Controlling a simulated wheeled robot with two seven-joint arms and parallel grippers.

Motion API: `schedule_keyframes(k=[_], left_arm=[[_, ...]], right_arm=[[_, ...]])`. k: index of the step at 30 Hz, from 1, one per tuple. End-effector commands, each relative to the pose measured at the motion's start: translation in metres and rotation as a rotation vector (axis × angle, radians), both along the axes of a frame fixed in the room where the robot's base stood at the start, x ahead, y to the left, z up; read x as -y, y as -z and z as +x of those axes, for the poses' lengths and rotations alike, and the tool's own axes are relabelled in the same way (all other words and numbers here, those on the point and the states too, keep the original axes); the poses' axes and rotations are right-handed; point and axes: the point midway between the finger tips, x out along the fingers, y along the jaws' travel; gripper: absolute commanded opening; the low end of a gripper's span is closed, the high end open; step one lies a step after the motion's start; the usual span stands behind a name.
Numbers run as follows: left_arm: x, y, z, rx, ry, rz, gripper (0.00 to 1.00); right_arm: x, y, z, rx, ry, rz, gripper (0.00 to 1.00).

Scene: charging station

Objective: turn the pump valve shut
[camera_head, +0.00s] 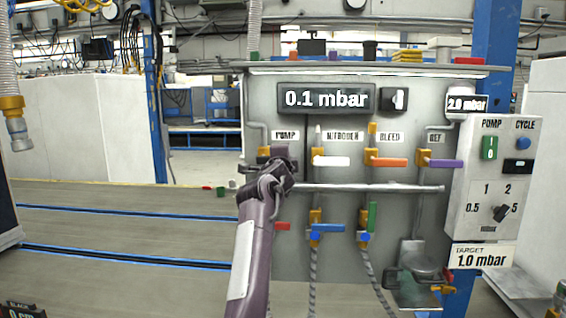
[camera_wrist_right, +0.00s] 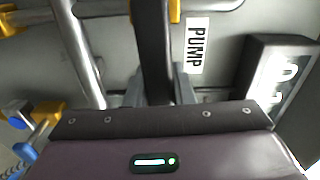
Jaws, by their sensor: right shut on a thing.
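The pump valve (camera_head: 263,153) has a yellow body and sits under the PUMP label at the panel's left; much of it is hidden behind my right gripper (camera_head: 268,178). In the right wrist view, a dark valve handle (camera_wrist_right: 153,45) runs from the yellow fitting (camera_wrist_right: 175,10) down between the grey fingers of my right gripper (camera_wrist_right: 158,90), which is shut on it. The PUMP label (camera_wrist_right: 197,46) is just right of the handle. The handle's held end is hidden by the gripper body. My left gripper is not in view.
The main display (camera_head: 326,98) reads 0.1 mbar, and a sign (camera_head: 482,257) reads target 1.0 mbar. White, orange and purple valve handles (camera_head: 332,161) stand to the right. A horizontal rail (camera_head: 370,188) crosses the panel beside my gripper. A control box (camera_head: 495,185) is at the far right.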

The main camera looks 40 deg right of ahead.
Motion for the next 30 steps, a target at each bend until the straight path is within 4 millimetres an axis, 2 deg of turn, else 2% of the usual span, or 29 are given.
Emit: schedule_keyframes(k=[6,20,21,24,26,30], left_arm=[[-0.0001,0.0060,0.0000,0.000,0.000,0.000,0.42],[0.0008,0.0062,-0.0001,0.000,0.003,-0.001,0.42],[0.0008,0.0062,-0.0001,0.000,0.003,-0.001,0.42],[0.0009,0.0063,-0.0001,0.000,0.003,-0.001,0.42],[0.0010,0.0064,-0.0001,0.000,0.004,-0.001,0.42],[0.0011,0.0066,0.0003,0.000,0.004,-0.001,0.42]], right_arm=[[-0.0012,-0.0031,0.0005,0.048,-0.003,0.026,0.00],[-0.0015,-0.0043,0.0004,0.058,-0.004,0.034,0.00],[-0.0015,-0.0043,0.0004,0.058,-0.004,0.034,0.24],[-0.0013,-0.0035,0.0004,0.056,-0.004,0.034,0.38],[-0.0011,-0.0023,0.0004,0.054,-0.002,0.035,0.44],[-0.0008,-0.0005,0.0003,0.052,-0.002,0.037,0.44]])
